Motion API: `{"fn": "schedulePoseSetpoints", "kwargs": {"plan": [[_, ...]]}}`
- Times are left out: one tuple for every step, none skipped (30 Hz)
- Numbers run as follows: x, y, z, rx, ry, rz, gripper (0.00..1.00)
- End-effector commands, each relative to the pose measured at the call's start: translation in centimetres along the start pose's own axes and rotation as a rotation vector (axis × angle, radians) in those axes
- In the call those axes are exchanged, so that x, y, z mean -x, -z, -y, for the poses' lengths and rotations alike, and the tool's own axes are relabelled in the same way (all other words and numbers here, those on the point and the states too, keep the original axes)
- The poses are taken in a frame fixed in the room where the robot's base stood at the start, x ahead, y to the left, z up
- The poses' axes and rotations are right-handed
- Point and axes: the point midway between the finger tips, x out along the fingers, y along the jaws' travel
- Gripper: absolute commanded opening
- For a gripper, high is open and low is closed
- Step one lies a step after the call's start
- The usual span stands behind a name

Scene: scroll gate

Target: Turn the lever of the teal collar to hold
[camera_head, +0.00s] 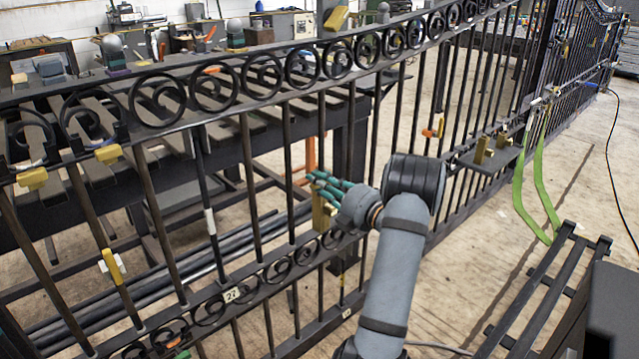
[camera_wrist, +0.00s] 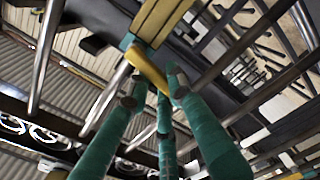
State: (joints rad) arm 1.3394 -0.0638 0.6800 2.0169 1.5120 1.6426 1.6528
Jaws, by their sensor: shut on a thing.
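The teal collar (camera_wrist: 128,41) shows in the wrist view as a teal band beside a brass block (camera_wrist: 160,20). Its yellow lever (camera_wrist: 148,70) slants down from there, between my fingers. My gripper (camera_wrist: 155,85) has green fingers and is shut on the lever. In the head view my gripper (camera_head: 322,188) is at a gate bar, beside a brass block (camera_head: 321,212) above the lower scroll band. My fingers hide the collar and lever there. I cannot read any hold mark.
The dark scroll gate (camera_head: 245,190) crosses the view, its bars close on both sides of my gripper. Other yellow fittings sit at the left (camera_head: 112,266) and right (camera_head: 483,150). A slatted bench (camera_head: 180,110) stands behind. Green straps (camera_head: 530,190) hang at the right.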

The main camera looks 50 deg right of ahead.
Motion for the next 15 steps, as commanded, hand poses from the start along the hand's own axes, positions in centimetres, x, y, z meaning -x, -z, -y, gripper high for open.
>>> {"fn": "schedulePoseSetpoints", "kwargs": {"plan": [[0.01, -0.01, 0.0, 0.0, 0.0, 0.0, 0.08], [0.01, -0.01, 0.0, 0.0, 0.0, 0.0, 0.06], [0.01, -0.01, 0.0, 0.0, 0.0, 0.0, 0.04], [0.01, -0.01, 0.0, 0.0, 0.0, 0.0, 0.02], [0.01, -0.01, 0.01, 0.0, 0.0, 0.0, 0.0], [0.01, -0.01, 0.01, 0.0, 0.0, 0.0, 0.0], [0.02, -0.01, 0.01, 0.0, 0.0, 0.0, 0.0], [0.02, -0.01, 0.01, 0.0, 0.0, 0.0, 0.0], [0.02, -0.01, 0.01, 0.0, 0.0, 0.0, 0.0], [0.02, -0.01, 0.01, 0.0, 0.0, 0.0, 0.0], [0.02, -0.01, 0.01, 0.0, 0.0, 0.0, 0.0], [0.02, -0.01, 0.01, 0.0, 0.0, 0.0, 0.0], [0.02, -0.01, 0.01, 0.0, 0.0, 0.0, 0.0], [0.02, -0.01, 0.01, 0.0, 0.0, 0.0, 0.0], [0.02, -0.01, 0.01, 0.0, 0.0, 0.0, 0.0]]}}
